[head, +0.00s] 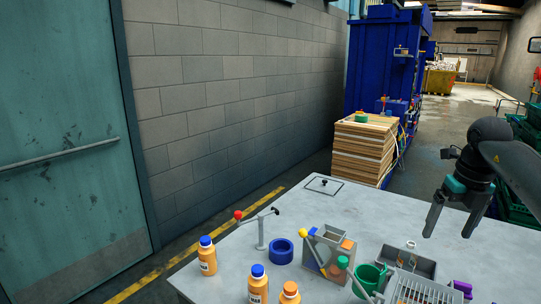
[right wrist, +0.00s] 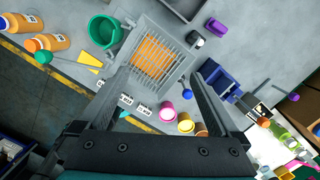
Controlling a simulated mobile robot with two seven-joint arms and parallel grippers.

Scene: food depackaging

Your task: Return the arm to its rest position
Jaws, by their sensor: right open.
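My right gripper (head: 449,232) hangs at the right of the head view, fingers pointing down, above the far right part of the grey table (head: 225,262). Its two fingers are apart with nothing between them. In the right wrist view the open right gripper (right wrist: 160,75) shows over a grey basket (right wrist: 178,28) with an orange, slatted inside. I cannot tell its exact height above the table. My left gripper is not in view.
On the table stand a bottle with a blue cap (head: 207,258), a blue ring (head: 280,252), a red-knobbed lever (head: 261,230), a grey box (head: 330,250) and a green bucket (head: 369,277). A wooden stack (head: 360,150) stands behind. The table's far left is fairly clear.

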